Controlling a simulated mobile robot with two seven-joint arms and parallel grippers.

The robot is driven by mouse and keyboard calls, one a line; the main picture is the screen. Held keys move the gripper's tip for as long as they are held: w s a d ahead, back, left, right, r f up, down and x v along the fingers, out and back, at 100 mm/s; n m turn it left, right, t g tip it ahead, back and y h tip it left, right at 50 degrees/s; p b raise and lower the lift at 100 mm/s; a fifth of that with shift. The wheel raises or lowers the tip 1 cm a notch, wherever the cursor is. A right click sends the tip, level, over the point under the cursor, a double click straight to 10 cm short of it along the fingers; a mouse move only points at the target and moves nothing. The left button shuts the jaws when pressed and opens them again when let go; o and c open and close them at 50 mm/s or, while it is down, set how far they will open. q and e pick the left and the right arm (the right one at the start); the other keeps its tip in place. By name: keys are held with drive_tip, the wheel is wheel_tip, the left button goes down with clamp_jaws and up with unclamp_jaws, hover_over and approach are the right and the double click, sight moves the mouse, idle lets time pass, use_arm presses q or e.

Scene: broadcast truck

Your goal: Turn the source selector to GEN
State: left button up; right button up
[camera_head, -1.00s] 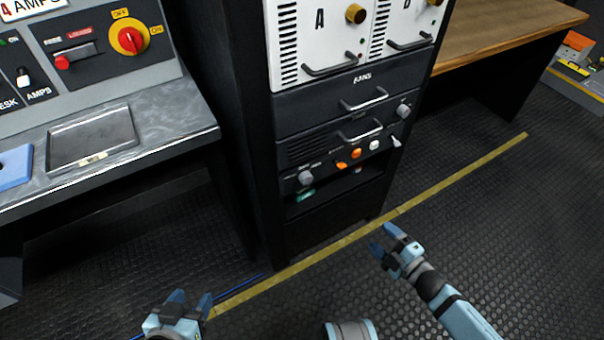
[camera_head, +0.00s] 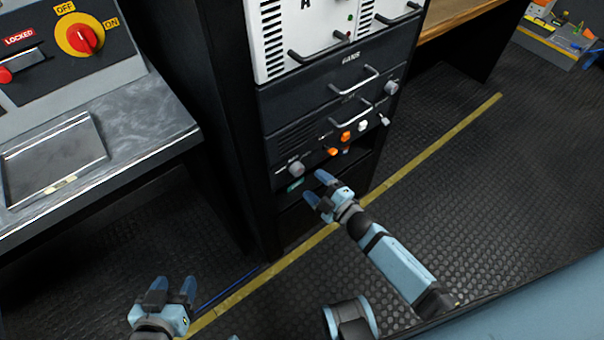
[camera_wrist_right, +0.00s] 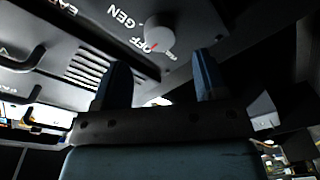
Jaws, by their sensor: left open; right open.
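The source selector is a light grey round knob (camera_head: 296,169) at the lower left of the lowest dark panel in the rack. My left gripper (camera_head: 173,288) is open and empty, low on the left over the floor.
The rack (camera_head: 240,150) has protruding handles (camera_head: 352,112) above the knob, and orange and white buttons (camera_head: 346,136) to its right. A grey desk (camera_head: 150,125) with a red rotary switch (camera_head: 84,40) stands at left. The floor (camera_head: 455,170) at right is clear.

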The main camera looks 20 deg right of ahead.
sight(300, 172)
drive_tip(key=x, duration=0.4)
drive_tip(key=shift+w+a+b, duration=0.1)
drive_tip(key=shift+w+b, duration=0.15)
drive_tip(key=shift+b, duration=0.05)
use_arm(q)
drive_tip(key=shift+w+r, duration=0.2)
drive_tip(key=shift+r, duration=0.1)
use_arm(e)
drive_tip(key=shift+w+a, duration=0.25)
drive_tip(key=shift+w, duration=0.3)
drive_tip(key=c, duration=0.9)
use_arm(q)
drive_tip(key=shift+f, duration=0.3)
